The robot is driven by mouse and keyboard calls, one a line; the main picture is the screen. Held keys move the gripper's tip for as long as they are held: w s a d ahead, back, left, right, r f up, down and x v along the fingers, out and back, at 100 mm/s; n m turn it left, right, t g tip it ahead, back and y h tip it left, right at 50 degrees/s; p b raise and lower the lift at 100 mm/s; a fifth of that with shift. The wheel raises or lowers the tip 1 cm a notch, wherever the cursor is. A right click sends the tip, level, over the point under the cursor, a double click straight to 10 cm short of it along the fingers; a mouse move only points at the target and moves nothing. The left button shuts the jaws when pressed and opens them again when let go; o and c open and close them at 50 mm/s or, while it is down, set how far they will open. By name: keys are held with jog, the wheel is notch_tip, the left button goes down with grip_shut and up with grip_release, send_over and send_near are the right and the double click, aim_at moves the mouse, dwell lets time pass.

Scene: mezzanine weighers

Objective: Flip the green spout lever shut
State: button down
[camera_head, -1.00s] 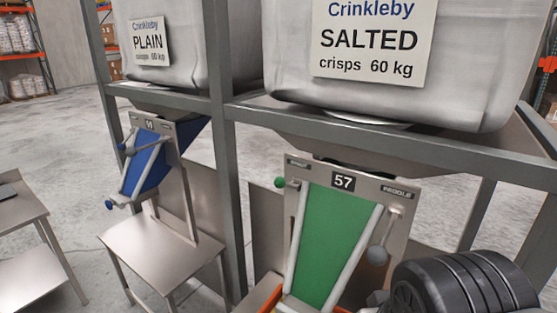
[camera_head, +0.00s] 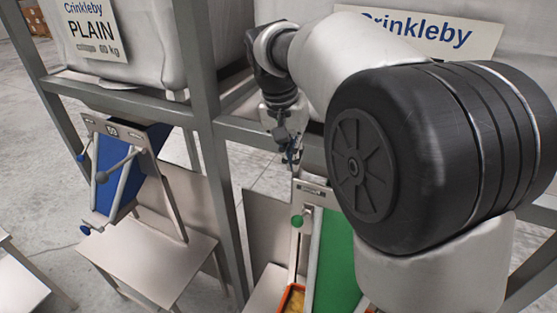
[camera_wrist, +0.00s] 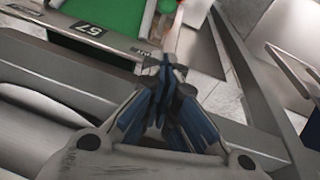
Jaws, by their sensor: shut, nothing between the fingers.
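The green spout (camera_head: 337,262) hangs under the right-hand bag, its right side hidden behind my arm. The green round knob (camera_head: 297,221) of its lever stands at the upper left of the spout frame. In the wrist view a green knob (camera_wrist: 166,6) shows at the top edge, beside the green panel (camera_wrist: 110,12) and the 57 plate (camera_wrist: 90,29). My gripper (camera_head: 292,158) is above and behind the knob, apart from it. In the wrist view my gripper (camera_wrist: 168,62) has its blue-sided fingers together and empty, in front of the spout's top frame.
A grey steel frame (camera_head: 207,110) carries the bags; its beam runs close to my gripper. A blue spout (camera_head: 122,170) hangs at the left over a steel table (camera_head: 150,255). An orange-rimmed tray (camera_head: 281,303) with yellow contents sits below the green spout.

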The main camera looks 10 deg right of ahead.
jog(key=shift+s+d, duration=0.1)
dwell(0.3)
send_over(301, 218)
jog(key=w, duration=0.5)
jog(key=s+a+f+x, duration=0.1)
jog(key=a+x, duration=0.1)
jog(key=x, duration=0.8)
jog(key=shift+s+a+f, duration=0.2)
jog(key=shift+s+f, duration=0.85)
jog(key=shift+f, duration=0.1)
jog(key=shift+b, duration=0.45)
